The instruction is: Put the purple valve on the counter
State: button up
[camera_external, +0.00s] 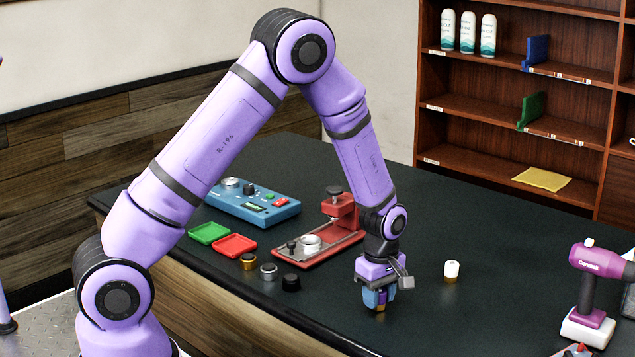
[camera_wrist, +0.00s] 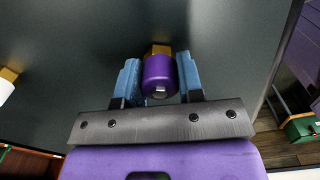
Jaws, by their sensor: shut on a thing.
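The purple valve (camera_wrist: 160,77), a purple cylinder with a brass end, sits between the two blue fingers of my gripper (camera_wrist: 159,82) in the wrist view. The gripper is shut on it. In the external view my gripper (camera_external: 378,298) points down, low over the front part of the dark counter (camera_external: 430,315). The brass end of the valve shows below the fingers, at or just above the counter top. I cannot tell whether it touches. The fingers hide most of the valve there.
A white valve with a brass end (camera_external: 451,270) stands on the counter to the right. A red press (camera_external: 318,245), small knobs (camera_external: 268,271), trays (camera_external: 234,245) and a blue device (camera_external: 250,205) are to the left. A purple drill (camera_external: 595,285) stands far right. Counter around the gripper is clear.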

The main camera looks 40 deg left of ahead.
jog(key=shift+f, duration=0.1)
jog(key=o, duration=1)
jog(key=s+a+r+m+t, duration=0.1)
jog(key=s+a+r+m, duration=0.15)
jog(key=r, duration=0.85)
jog(key=s+a+r+m, duration=0.1)
jog(key=s+a+r, duration=0.2)
jog(key=r, duration=0.9)
jog(key=s+a+r+m+t, duration=0.1)
jog(key=s+a+r+m, duration=0.2)
jog(key=s, duration=0.5)
jog(key=s+a+r+m+t, duration=0.1)
jog(key=s+a+r+m, duration=0.2)
jog(key=s, duration=0.6)
jog(key=s+a+r+m+t, duration=0.2)
jog(key=s+a+r+m, duration=0.2)
jog(key=s+r+m, duration=0.2)
jog(key=shift+s+a+r, duration=0.1)
jog(key=shift+s+r, duration=0.2)
jog(key=shift+s, duration=0.35)
jog(key=shift+s+r, duration=0.3)
jog(key=shift+s, duration=0.35)
